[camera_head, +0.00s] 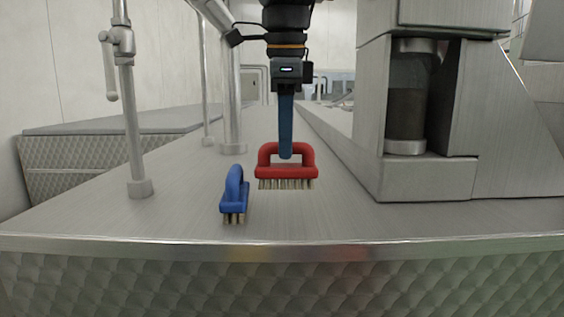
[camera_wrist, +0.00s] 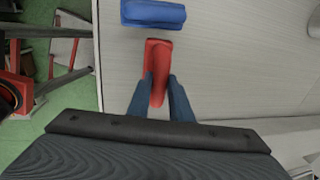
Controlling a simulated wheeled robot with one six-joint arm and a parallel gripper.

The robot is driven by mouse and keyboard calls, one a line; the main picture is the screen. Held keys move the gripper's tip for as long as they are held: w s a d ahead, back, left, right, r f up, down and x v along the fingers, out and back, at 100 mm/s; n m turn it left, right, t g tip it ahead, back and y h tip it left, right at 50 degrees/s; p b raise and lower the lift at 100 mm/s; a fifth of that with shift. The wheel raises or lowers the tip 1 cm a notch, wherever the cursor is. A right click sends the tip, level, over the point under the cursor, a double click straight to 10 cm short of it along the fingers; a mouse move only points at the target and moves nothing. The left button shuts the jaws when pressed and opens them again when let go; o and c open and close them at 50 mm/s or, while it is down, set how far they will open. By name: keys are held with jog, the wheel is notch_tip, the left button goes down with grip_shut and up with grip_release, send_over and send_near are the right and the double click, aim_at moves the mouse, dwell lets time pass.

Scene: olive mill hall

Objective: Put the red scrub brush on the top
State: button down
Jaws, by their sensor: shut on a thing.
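The red scrub brush (camera_head: 267,172) stands bristles down on or just above the metal top (camera_head: 180,208) in the head view; I cannot tell if the bristles touch it. My gripper (camera_head: 286,157) points straight down over it, with its fingers at the brush's handle. In the wrist view the two blue fingers (camera_wrist: 162,88) lie on either side of the red brush (camera_wrist: 158,60) and are shut on it. The far finger is hidden behind the near one in the head view.
A blue scrub brush (camera_head: 234,194) stands to the left of the red one, also seen in the wrist view (camera_wrist: 153,14). A metal pipe with a valve (camera_head: 128,110) rises at left. A steel housing (camera_head: 430,181) stands at right. The front of the top is clear.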

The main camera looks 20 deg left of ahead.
aim_at(286, 166)
jog(key=shift+f+p, duration=0.6)
jog(key=shift+f, duration=1.7)
jog(key=shift+f, duration=0.1)
jog(key=c, duration=1.6)
grip_release()
jog(key=r, duration=0.4)
jog(key=s+r+b, duration=0.1)
jog(key=r, duration=0.3)
jog(key=s+r+b, duration=0.1)
jog(key=r, duration=0.3)
jog(key=shift+s+d, duration=0.1)
jog(key=shift+d, duration=0.3)
